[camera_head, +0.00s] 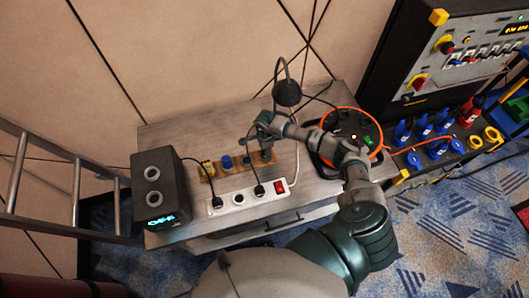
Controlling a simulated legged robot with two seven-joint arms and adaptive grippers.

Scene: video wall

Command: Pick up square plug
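A wooden strip (236,170) on the table holds a row of small plugs. I cannot tell for certain which one is the square plug. My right gripper (259,140) is over the right part of the strip, its arm coming in from the lower right. It hides part of the strip's right end, and its fingers are too small to tell whether they are open or hold anything. My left gripper is not in view.
A white power strip (240,200) with black plugs lies in front. A black box (160,186) with a lit display stands left, an orange-rimmed cable reel (367,139) right. A black lamp (287,93) rises behind. A ladder (75,190) and a power cabinet (450,60) flank the table (180,133).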

